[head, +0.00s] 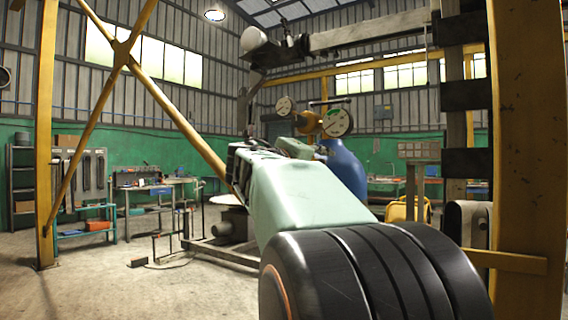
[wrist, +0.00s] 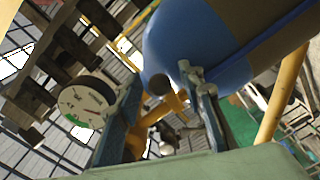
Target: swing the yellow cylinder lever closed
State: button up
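The blue cylinder (head: 345,168) stands upright past my arm in the head view, with a yellow valve body (head: 309,122) and two round gauges (head: 337,122) at its top. In the wrist view the cylinder (wrist: 205,45) fills the top, tilted by the camera angle, and one gauge (wrist: 88,100) is at left. My gripper (wrist: 160,82) has its two fingers spread apart. A yellow part with a dark round end (wrist: 160,85) shows between the fingers; it looks like the lever or valve. I cannot tell whether a finger touches it. In the head view my gripper is hidden behind my arm.
A yellow post (head: 528,150) stands close at right, and a yellow braced frame (head: 47,130) at left. Workbenches (head: 145,190) and shelves line the back wall. A low metal frame (head: 220,252) lies on the floor left of my arm. The left floor is mostly clear.

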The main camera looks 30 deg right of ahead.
jog(key=shift+d, duration=0.1)
grip_shut()
jog(key=shift+r+n+p, duration=0.55)
jog(key=shift+n+p, duration=0.05)
jog(key=shift+n, duration=0.6)
grip_release()
jog(key=v, duration=0.7)
jog(key=shift+a, duration=0.25)
